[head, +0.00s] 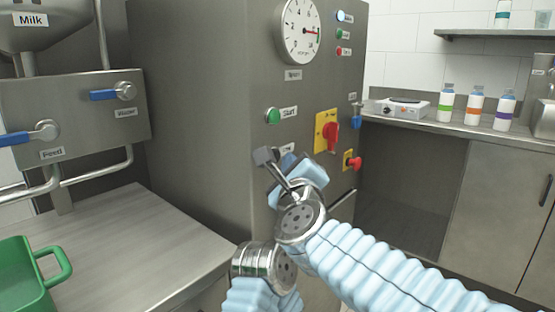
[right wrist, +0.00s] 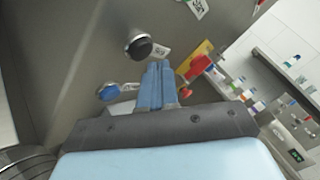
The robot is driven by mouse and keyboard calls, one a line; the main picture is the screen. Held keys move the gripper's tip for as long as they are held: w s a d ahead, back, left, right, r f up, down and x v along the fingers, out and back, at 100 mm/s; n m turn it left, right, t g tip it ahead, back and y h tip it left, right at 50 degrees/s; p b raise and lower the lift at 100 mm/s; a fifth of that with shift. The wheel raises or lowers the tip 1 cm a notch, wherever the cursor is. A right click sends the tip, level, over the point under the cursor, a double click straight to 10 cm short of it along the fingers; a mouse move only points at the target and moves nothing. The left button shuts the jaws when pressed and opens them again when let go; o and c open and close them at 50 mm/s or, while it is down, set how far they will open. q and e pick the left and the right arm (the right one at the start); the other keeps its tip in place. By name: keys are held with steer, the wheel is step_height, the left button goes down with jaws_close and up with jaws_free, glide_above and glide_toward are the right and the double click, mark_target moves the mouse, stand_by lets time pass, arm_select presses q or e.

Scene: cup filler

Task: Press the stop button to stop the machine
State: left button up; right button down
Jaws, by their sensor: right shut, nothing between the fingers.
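The stop button (right wrist: 139,46) is a dark round knob on the steel machine front in the right wrist view, with a white label beside it. In the head view my right gripper hides it; only part of a label (head: 287,149) shows there. The green start button (head: 272,116) with its "Start" label sits higher on the same panel. My right gripper (head: 285,163) is shut and empty in front of the panel. In the right wrist view its blue fingertips (right wrist: 159,66) are just below and right of the stop button; whether they touch the panel cannot be told. My left gripper is not in view.
A red switch on a yellow plate (head: 327,131) and a smaller red knob (head: 354,163) are right of the gripper. A gauge (head: 301,30) is above. A steel table (head: 140,235) with a green container (head: 22,277) stands at left. Bottles line the right counter (head: 430,122).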

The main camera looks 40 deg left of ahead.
steer(key=d+b, duration=0.3)
steer(key=d, duration=0.3)
steer(key=shift+s, duration=0.25)
stand_by(0.8)
